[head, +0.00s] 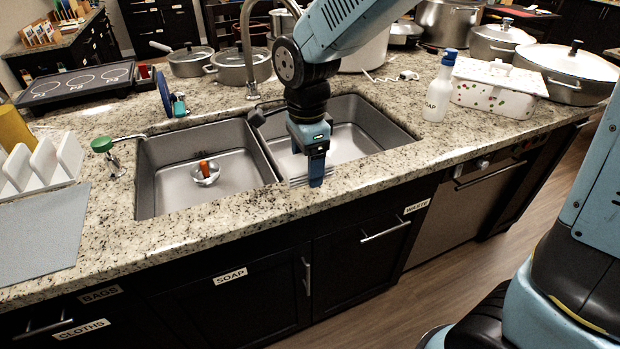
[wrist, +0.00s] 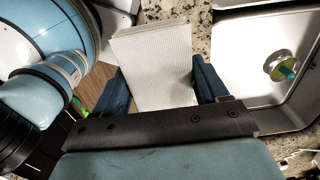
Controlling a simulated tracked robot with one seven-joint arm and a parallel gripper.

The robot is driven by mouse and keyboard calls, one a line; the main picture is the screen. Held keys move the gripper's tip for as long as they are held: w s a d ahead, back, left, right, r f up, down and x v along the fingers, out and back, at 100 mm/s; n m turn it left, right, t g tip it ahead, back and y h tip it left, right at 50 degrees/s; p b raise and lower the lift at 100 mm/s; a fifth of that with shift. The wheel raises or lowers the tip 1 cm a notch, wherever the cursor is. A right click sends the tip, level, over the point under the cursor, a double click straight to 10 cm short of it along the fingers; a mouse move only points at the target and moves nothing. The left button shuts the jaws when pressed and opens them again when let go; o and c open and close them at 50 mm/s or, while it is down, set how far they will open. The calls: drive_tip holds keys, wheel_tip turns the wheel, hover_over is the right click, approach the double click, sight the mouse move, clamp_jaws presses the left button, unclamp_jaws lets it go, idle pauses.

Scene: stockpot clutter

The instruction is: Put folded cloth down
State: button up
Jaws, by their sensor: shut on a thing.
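A folded white cloth (wrist: 155,65) with a fine woven grid is held between the two dark blue fingers of my gripper (wrist: 158,88) in the wrist view. In the head view my gripper (head: 316,168) points down at the front edge of the right sink basin (head: 350,140). A thin pale edge of the cloth (head: 298,182) shows beside the finger, over the front strip of the counter. I cannot tell whether the cloth touches the counter.
The granite counter (head: 440,150) has free room right of the sink. A soap bottle (head: 438,90) and a spotted white box (head: 497,88) stand further right. The left basin (head: 220,165) holds an orange item (head: 204,169) at its drain. A grey mat (head: 38,235) lies far left.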

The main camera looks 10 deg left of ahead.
hover_over(304, 189)
wheel_tip(304, 189, down, 5)
drive_tip(key=shift+r, duration=0.15)
drive_tip(key=shift+f, duration=1.35)
drive_tip(key=shift+f, duration=0.15)
drive_tip(key=o, duration=0.9)
drive_tip(key=shift+o, duration=0.2)
wheel_tip(304, 189, up, 12)
drive_tip(key=shift+d+r, duration=0.1)
drive_tip(key=shift+r, duration=0.1)
